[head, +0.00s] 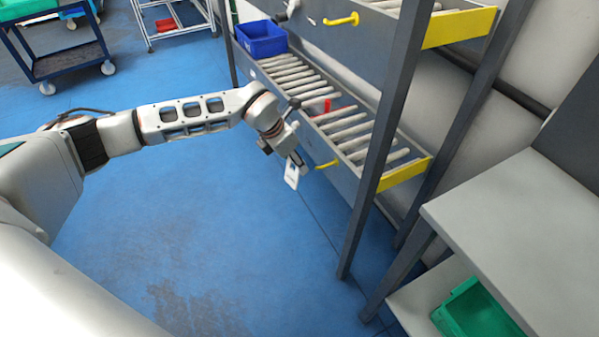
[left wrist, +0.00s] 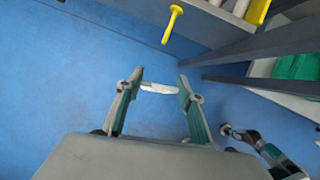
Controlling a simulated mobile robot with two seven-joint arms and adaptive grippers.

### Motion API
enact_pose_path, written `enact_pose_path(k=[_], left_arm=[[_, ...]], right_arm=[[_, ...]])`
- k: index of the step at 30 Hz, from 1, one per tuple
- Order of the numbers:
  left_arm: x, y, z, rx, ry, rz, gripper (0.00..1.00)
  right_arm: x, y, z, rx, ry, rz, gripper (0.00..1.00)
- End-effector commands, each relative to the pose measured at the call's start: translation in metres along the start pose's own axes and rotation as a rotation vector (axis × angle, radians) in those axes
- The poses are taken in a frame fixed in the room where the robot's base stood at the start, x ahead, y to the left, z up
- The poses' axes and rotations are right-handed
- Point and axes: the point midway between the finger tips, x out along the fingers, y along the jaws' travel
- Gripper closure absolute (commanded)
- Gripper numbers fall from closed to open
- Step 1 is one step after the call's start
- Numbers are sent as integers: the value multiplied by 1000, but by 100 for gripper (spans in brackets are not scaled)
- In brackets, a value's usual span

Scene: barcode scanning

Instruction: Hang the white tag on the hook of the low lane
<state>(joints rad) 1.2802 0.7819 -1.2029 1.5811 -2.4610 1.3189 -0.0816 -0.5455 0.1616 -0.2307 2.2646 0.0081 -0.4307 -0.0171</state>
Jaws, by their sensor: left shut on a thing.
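My left gripper (head: 292,155) is shut on the white tag (head: 292,174), which hangs below the fingers in the head view. In the left wrist view the tag (left wrist: 159,88) shows as a thin pale strip between the fingertips (left wrist: 160,84). The yellow hook of the low lane (head: 327,165) sticks out from the lower rail, just right of the tag in the head view. The hook also shows in the left wrist view (left wrist: 172,23), beyond the fingertips. Tag and hook look apart. The tag's hole cannot be made out.
A second yellow hook (head: 342,19) is on the upper lane. A blue bin (head: 262,39) and a red object (head: 326,106) are on the low lane's rollers. The rack's grey post (head: 372,170) stands right of the hook. Blue floor (head: 220,230) below is clear.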

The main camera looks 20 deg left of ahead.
Motion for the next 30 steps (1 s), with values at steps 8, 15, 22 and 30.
enact_pose_path(k=[8, 15, 22, 30], left_arm=[[56, 10, -14, 300, 26, -129, 75], [67, 13, -14, 409, 26, -165, 75], [71, 12, -8, 417, 27, -168, 75], [79, 9, 4, 416, 29, -168, 75]], right_arm=[[4, -8, 26, 7, -38, -15, 60], [5, -9, 29, 8, -41, -17, 60], [6, -12, 26, 18, -33, -22, 60], [8, -18, 22, 39, -17, -30, 60]])
